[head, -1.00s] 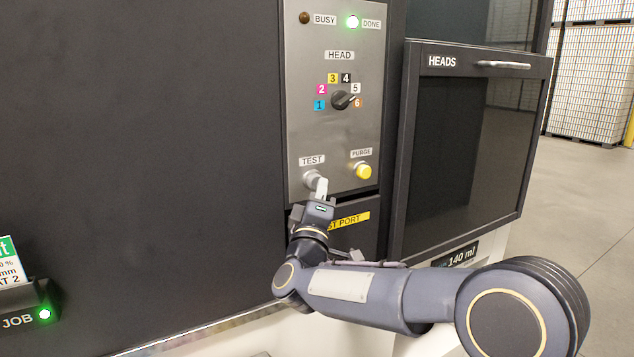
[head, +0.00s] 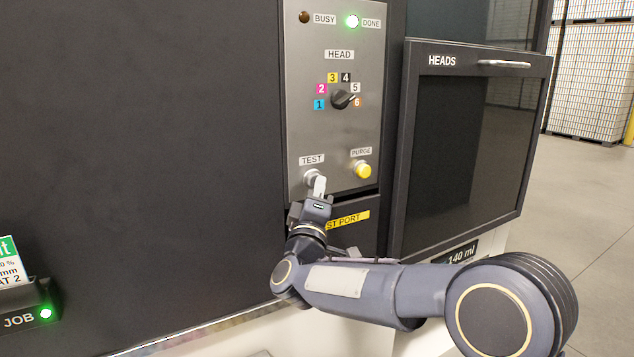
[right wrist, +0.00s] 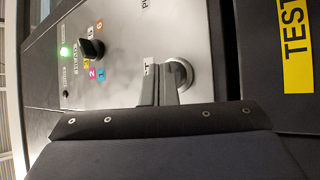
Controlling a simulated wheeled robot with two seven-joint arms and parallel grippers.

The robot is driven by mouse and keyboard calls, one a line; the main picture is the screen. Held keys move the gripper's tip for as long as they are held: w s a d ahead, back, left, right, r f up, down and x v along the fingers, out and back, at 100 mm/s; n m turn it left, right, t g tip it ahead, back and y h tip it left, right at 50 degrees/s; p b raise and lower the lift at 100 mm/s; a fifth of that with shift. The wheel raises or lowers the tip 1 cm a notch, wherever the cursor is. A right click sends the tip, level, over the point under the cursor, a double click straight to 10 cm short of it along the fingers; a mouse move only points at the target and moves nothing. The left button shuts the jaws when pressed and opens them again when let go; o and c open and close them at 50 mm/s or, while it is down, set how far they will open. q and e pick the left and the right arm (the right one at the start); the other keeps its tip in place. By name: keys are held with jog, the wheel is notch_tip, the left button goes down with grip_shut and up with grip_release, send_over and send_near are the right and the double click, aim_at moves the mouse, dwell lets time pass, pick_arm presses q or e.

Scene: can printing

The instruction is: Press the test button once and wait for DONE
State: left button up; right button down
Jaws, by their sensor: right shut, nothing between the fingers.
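The TEST button (head: 311,177) is a round metal button low on the grey panel (head: 310,125), partly hidden by my fingertips. It also shows in the right wrist view (right wrist: 182,73). My right gripper (head: 319,184) is shut and empty, its fingertips just in front of the button; I cannot tell whether they touch it. The gripper shows in the right wrist view (right wrist: 164,72) too. The green DONE lamp (head: 352,21) is lit. The BUSY lamp (head: 304,17) is dark. My left gripper is not in view.
The yellow PURGE button (head: 362,170) sits close to the right of TEST. A dark HEADS door (head: 470,130) with a handle stands at the right. A JOB light (head: 46,314) glows green at lower left.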

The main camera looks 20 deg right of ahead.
jog(key=shift+w, duration=0.5)
dwell(0.3)
jog(key=shift+s, duration=0.1)
jog(key=shift+s+d, duration=0.1)
jog(key=shift+s, duration=1.1)
jog(key=shift+s, duration=0.1)
jog(key=s, duration=0.4)
jog(key=shift+s+d+b, duration=0.3)
jog(key=shift+s+d, duration=0.05)
jog(key=shift+s, duration=0.05)
dwell(0.3)
